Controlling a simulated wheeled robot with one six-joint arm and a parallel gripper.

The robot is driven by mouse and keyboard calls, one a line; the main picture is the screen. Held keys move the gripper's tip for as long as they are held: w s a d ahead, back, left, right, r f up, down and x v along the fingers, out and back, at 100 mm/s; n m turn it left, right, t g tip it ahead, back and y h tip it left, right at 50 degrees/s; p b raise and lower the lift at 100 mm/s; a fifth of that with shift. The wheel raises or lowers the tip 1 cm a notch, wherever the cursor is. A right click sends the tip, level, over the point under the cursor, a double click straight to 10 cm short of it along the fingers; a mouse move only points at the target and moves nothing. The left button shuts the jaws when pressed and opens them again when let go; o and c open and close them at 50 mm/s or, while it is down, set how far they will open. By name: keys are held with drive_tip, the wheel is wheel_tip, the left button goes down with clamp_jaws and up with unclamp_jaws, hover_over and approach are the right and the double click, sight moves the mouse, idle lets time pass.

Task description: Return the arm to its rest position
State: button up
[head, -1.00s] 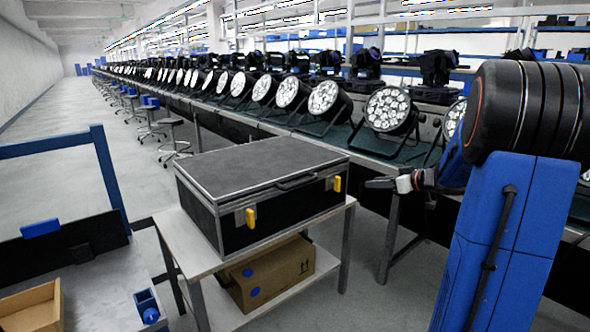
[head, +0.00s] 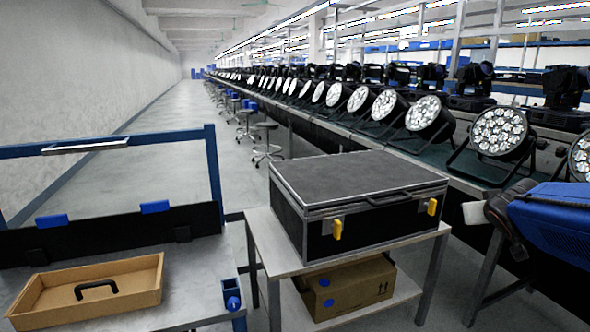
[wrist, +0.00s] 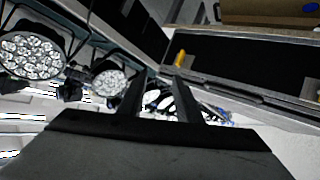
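My gripper (wrist: 160,84) shows in the wrist view as two dark fingers standing apart, with par cans visible through the gap. It is open and holds nothing. My blue arm (head: 553,222) shows only in part at the right edge of the head view, low beside the bench. The gripper's fingers cannot be made out in the head view. The wrist view is tilted: par cans (wrist: 32,55) are at its left and the black case (wrist: 235,68) with a yellow latch is at its upper right.
The closed black case (head: 357,178) sits on a small table (head: 262,232), with a cardboard box (head: 348,289) on its lower shelf. A row of par cans (head: 499,131) lines the long bench. A tray with a black handle (head: 90,292) is at lower left.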

drive_tip(key=s+a+f+g+y, duration=0.1)
drive_tip(key=s+a+f+g, duration=0.1)
drive_tip(key=s+a+f, duration=0.2)
drive_tip(key=s+a+f+n+g+y, duration=0.1)
drive_tip(key=s+a+f, duration=0.3)
drive_tip(key=s+a, duration=0.4)
drive_tip(key=s+a+f+g+y, duration=0.3)
drive_tip(key=s+a+f, duration=0.2)
drive_tip(key=s, duration=0.8)
drive_tip(key=shift+s+a+g, duration=0.4)
drive_tip(key=shift+a, duration=0.25)
